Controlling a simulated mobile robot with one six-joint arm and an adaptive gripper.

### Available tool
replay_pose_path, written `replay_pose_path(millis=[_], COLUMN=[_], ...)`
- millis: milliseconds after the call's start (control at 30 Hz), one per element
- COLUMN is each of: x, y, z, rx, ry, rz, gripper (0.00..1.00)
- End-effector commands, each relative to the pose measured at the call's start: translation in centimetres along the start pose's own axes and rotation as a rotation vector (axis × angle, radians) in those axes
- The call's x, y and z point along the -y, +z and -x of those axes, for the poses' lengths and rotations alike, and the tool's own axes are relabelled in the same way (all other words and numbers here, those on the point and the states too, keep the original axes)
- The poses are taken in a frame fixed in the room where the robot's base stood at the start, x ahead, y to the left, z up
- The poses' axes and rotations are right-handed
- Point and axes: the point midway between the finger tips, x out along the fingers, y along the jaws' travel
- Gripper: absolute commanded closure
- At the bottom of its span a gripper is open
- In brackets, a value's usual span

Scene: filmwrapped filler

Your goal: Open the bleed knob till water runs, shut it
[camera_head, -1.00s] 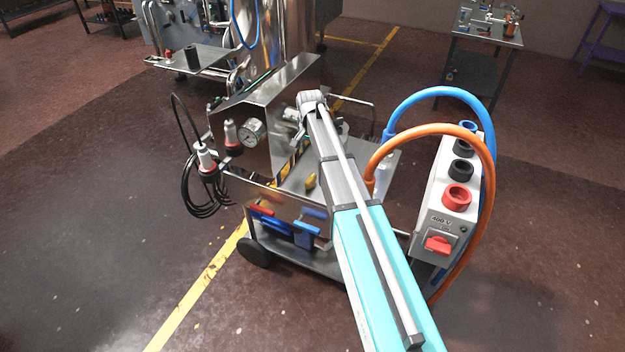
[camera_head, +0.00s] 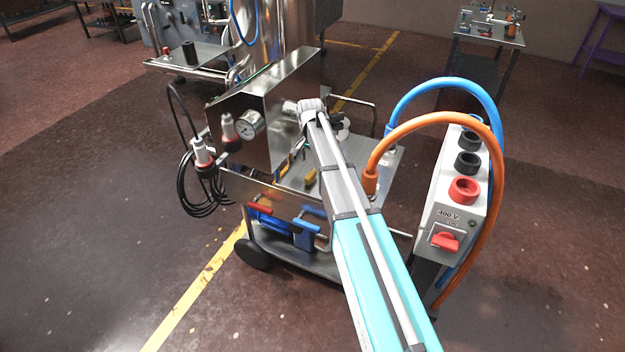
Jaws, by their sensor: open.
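I cannot make out a bleed knob for certain. A steel cart unit carries a round pressure gauge (camera_head: 249,124) on its upright steel box (camera_head: 287,115). My arm reaches over the cart from the lower right, with its far joint beside the box. Part of my gripper (camera_head: 341,126) shows just right of that joint, above the cart deck. It is open, its fingers mostly hidden behind the arm, and I see nothing held. A small yellow piece (camera_head: 310,177) lies low on the deck (camera_head: 352,165), left of the arm. No running water shows.
A grey 400 V box (camera_head: 454,205) with a red switch and sockets stands on the right. Orange (camera_head: 424,128) and blue (camera_head: 440,83) hoses arch beside my arm. Black cable (camera_head: 190,190) hangs at the cart's left. Blue-handled parts (camera_head: 304,232) sit low in front. Left floor is clear.

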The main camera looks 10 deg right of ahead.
Motion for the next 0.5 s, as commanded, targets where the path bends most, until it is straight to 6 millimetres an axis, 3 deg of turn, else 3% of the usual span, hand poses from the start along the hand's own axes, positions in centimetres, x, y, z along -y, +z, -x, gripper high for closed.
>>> replay_pose_path(millis=[500], x=[0.0], y=[0.0], z=[-4.5], rx=[0.0], ry=[0.0], rz=[0.0], gripper=[0.34])
